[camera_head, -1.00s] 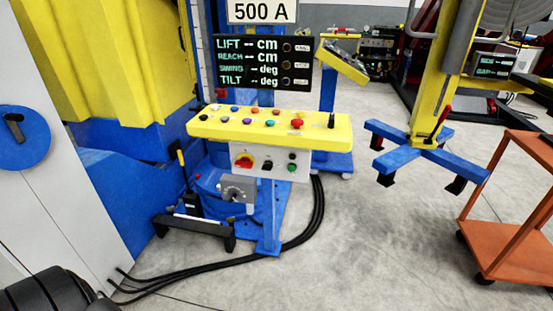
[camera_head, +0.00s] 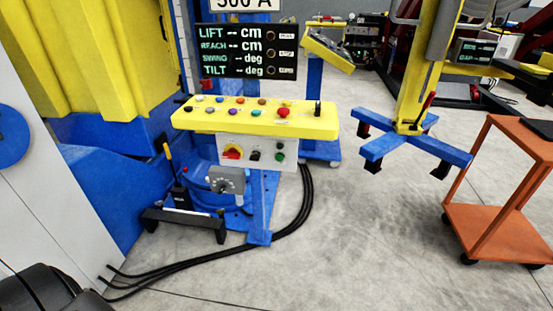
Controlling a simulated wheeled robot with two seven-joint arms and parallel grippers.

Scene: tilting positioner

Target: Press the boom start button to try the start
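The yellow control console (camera_head: 310,122) stands ahead of me on a blue post, with several coloured buttons on its sloped top. A large red mushroom button (camera_head: 283,112) and a black lever (camera_head: 318,107) are at its right end. A grey panel (camera_head: 234,155) under it carries a red-and-yellow rotary switch (camera_head: 232,152), a black switch (camera_head: 255,155) and a green button (camera_head: 280,157). The labels are too small to read, so I cannot tell which is the boom start button. The display (camera_head: 249,51) shows dashes for lift, reach, swing and tilt. Neither gripper is in view.
Black cables (camera_head: 290,228) run over the floor from the console to the left. A black foot pedal bar (camera_head: 184,224) lies before the blue base. A blue-footed yellow stand (camera_head: 415,140) and an orange cart (camera_head: 500,190) are at the right. The floor between is clear.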

